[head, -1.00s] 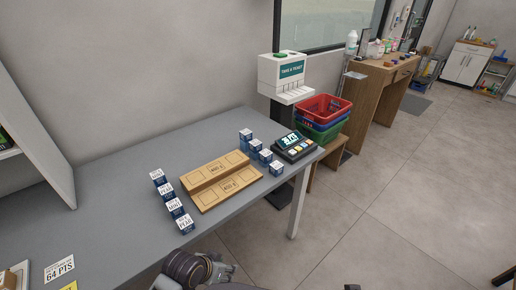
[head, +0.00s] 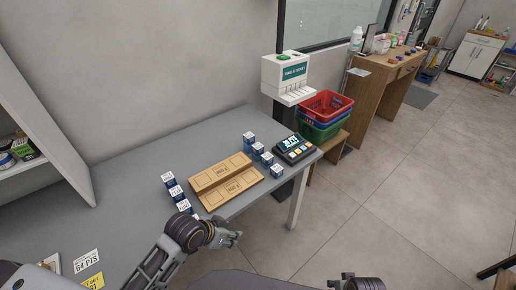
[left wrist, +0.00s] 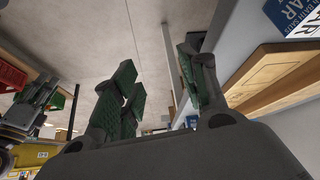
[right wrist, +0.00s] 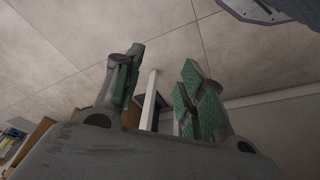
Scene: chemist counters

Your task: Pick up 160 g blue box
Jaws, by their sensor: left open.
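Several small blue boxes with white tops stand on the grey counter (head: 130,190). The weights are too small to read, so I cannot tell which is 160 g. My left gripper (head: 230,234) is open and empty beyond the counter's front edge. A blue box (left wrist: 292,16) shows in the left wrist view's upper right corner. My right gripper (right wrist: 160,85) is open and empty over the floor.
A scale with a lit display (head: 294,148) sits at the counter's right end. A white ticket dispenser (head: 286,76) stands behind it. Stacked red and green baskets (head: 325,107) stand to the right. A white shelf (head: 45,130) rises at left.

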